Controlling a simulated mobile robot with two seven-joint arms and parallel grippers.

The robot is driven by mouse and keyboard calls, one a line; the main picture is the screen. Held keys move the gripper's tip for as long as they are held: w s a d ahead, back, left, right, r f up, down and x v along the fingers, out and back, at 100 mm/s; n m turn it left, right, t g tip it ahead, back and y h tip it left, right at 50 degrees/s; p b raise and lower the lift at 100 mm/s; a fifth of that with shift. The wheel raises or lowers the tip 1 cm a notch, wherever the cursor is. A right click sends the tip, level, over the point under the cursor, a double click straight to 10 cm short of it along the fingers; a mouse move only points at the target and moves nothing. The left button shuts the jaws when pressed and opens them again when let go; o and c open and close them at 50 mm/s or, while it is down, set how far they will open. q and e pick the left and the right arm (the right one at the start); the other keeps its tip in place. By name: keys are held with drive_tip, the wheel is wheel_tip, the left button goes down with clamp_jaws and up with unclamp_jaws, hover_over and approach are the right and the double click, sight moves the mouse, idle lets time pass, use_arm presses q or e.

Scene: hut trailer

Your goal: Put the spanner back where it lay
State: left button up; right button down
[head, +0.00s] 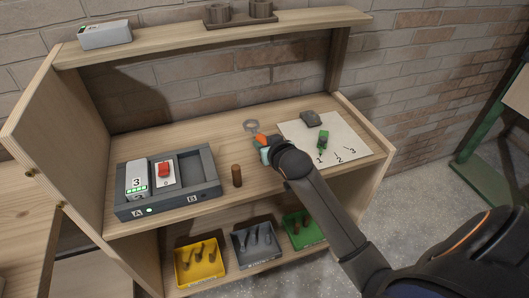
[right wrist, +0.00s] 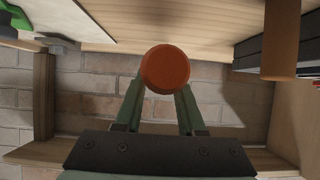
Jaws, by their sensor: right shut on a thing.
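My right gripper (head: 264,149) reaches in over the middle of the bench top (head: 215,133) and is shut on an orange piece (head: 261,140). A grey ring (head: 251,126) shows just beyond it; the two look like the handle and ring end of the spanner, but I cannot tell surely that they join. In the right wrist view the orange piece (right wrist: 165,69) shows end-on as a round disc between the fingertips, and the rest of it is hidden. I cannot tell its height above the bench. My left gripper is not in view.
A brown peg (head: 237,175) stands between my gripper and the grey dock (head: 207,187) with modules. At right, a white sheet (head: 343,143) marked 1, 2, 3 bears a green piece (head: 323,140) and grey block (head: 309,118). Yellow (head: 181,277), grey and green bins sit below.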

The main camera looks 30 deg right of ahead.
drive_tip(key=shift+w+d+f, duration=0.2)
drive_tip(key=shift+w+f, duration=0.15)
drive_tip(key=shift+f, duration=0.05)
drive_tip(key=shift+w+f, duration=0.15)
drive_tip(key=shift+f, duration=1.55)
drive_tip(key=shift+f, duration=0.2)
drive_tip(key=c, duration=0.5)
unclamp_jaws()
